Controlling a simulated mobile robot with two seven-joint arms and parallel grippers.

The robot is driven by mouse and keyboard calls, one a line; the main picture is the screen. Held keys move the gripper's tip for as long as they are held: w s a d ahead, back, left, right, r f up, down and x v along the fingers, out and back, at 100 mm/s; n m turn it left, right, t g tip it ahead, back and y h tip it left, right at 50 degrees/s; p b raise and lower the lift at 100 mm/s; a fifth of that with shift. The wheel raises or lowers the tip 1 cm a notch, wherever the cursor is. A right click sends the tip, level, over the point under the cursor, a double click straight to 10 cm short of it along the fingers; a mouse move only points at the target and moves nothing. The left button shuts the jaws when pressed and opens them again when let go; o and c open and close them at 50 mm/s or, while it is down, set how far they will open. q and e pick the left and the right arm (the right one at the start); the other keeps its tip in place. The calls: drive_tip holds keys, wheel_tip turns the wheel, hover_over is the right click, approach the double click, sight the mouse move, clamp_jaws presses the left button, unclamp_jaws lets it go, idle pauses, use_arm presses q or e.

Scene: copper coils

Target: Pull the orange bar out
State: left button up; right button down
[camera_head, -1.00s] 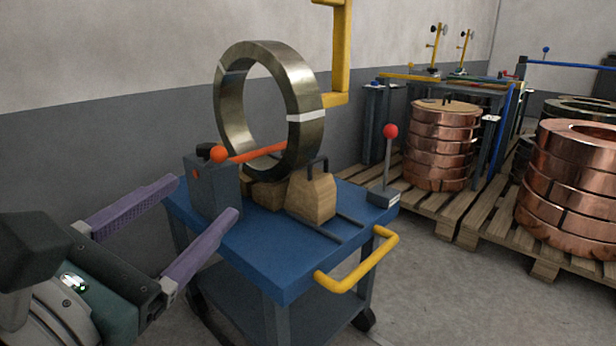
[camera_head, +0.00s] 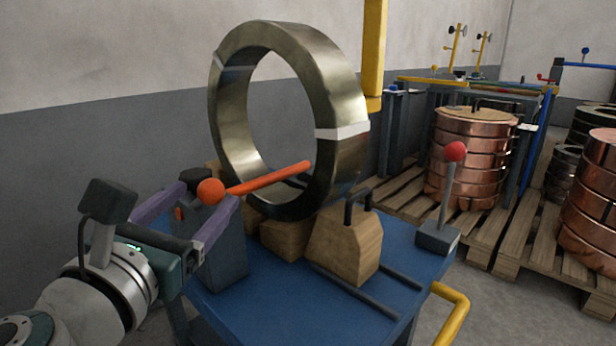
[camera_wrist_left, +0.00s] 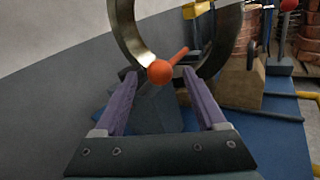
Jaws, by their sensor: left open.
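The orange bar (camera_head: 270,179) has a round orange ball (camera_head: 210,191) at its near end. It slopes up to the right, and its far end reaches into the opening of a large metal ring (camera_head: 342,95). My left gripper (camera_head: 203,207) is open with its purple fingers near the ball, over the grey box (camera_head: 221,262). In the left wrist view the ball (camera_wrist_left: 160,72) and bar (camera_wrist_left: 178,56) appear beyond the fingertips, centred between the two fingers. The fingers do not grip anything. My right gripper is not in view.
The ring stands on wooden blocks (camera_head: 345,249) on a blue cart (camera_head: 275,313) with a yellow handle (camera_head: 453,318). A red-knobbed lever (camera_head: 447,192) stands at the cart's right. Copper coils (camera_head: 470,160) on pallets are behind. A yellow post (camera_head: 374,50) stands behind the ring.

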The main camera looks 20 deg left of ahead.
sight(204, 196)
use_arm(q)
drive_tip(key=shift+w+a, duration=0.2)
drive_tip(key=shift+w, duration=0.8)
drive_tip(key=shift+w+a, duration=0.2)
drive_tip(key=shift+w, duration=0.75)
clamp_jaws()
